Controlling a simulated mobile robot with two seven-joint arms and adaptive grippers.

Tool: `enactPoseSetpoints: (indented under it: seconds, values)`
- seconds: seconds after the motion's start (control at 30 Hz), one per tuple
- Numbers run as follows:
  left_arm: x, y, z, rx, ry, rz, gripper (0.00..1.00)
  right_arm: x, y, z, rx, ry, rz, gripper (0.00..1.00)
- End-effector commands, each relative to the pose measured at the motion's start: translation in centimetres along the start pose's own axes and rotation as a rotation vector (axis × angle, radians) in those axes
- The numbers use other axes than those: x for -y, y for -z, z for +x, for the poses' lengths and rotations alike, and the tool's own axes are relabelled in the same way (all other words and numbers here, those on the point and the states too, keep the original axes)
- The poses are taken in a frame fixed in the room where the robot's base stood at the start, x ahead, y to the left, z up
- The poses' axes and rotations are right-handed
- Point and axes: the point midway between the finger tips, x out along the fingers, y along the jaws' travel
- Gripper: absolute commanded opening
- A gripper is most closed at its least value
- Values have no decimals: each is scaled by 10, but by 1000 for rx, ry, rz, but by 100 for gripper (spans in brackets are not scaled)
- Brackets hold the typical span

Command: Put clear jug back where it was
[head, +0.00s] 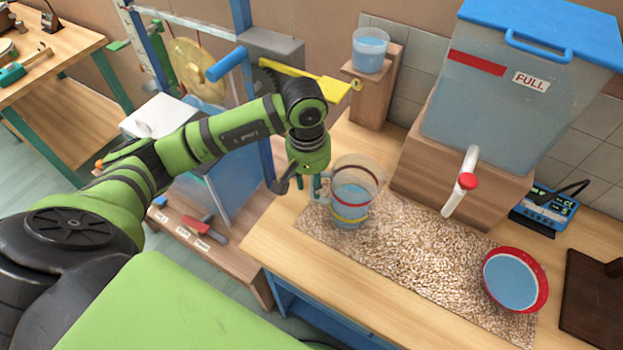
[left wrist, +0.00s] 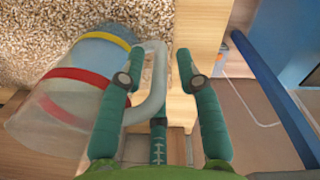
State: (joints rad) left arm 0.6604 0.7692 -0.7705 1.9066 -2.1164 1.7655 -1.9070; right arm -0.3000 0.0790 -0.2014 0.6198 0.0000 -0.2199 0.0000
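A gap shows between handle and right finger. My right gripper is not in view.
A large lidded water tank (head: 490,110) with a red-capped spout (head: 460,185) stands behind the mat. A red-rimmed bowl (head: 512,280) is at the mat's right end. A small water cup (head: 369,50) sits on a wooden stand (head: 372,95). A blue meter (head: 548,208) is at right.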

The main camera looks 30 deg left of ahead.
Motion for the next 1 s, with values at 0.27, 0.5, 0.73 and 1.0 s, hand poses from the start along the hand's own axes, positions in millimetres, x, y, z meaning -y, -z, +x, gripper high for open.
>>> enactPoseSetpoints:
  seconds: [0.27, 0.5, 0.73, 1.0]
  values:
    - [0, 0, -1, 0, 0, 0, 36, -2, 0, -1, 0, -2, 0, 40]
    - [0, 2, -24, -8, -3, 1, 36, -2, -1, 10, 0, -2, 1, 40]
    - [0, 2, -76, -9, -3, 2, 36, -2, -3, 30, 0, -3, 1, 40]
    - [0, 1, -116, -3, 0, -1, 36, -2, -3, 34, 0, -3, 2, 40]
